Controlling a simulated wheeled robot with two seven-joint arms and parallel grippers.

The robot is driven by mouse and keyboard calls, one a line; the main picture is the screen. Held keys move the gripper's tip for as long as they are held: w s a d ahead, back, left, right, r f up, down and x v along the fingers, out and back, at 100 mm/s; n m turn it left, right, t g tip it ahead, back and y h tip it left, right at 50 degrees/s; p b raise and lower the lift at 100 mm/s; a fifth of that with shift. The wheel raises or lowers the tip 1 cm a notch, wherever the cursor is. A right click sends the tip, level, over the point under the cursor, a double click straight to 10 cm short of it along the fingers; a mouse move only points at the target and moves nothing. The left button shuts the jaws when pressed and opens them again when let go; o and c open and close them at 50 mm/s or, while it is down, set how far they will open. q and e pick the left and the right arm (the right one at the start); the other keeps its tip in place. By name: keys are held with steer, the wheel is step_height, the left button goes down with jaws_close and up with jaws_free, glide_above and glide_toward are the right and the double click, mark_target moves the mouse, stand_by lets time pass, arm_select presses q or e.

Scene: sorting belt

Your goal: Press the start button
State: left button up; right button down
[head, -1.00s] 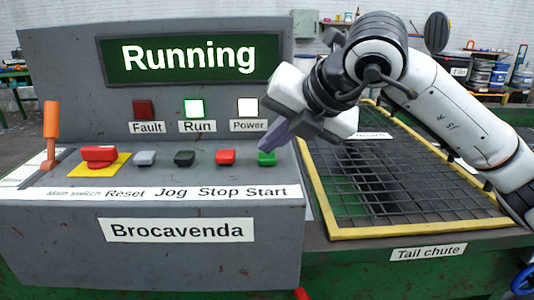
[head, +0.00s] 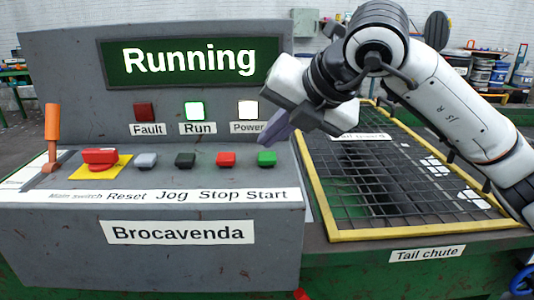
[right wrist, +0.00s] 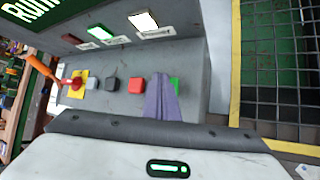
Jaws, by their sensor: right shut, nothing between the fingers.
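The green start button (head: 266,158) is at the right end of the button row on the grey control panel (head: 200,270). It also shows in the right wrist view (right wrist: 175,85), partly hidden by my fingers. My right gripper (head: 264,142) is shut and empty, with its purple fingers just above the start button. A small gap shows between the fingertips and the button in the head view. The display (head: 190,60) reads "Running". The Run lamp (head: 195,110) is lit green and the Power lamp (head: 248,110) is lit white. My left gripper is not in view.
The red stop button (head: 226,159) is just left of the start button, then the dark jog (head: 185,159) and grey reset (head: 145,160) buttons. A red main switch (head: 99,156) and an orange lever (head: 51,130) stand further left. The yellow-framed tail chute (head: 325,205) is at right.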

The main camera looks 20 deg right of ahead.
mark_target(271, 158)
steer(key=shift+r, duration=0.1)
steer(key=shift+r+p, duration=1.5)
steer(key=shift+r, duration=0.95)
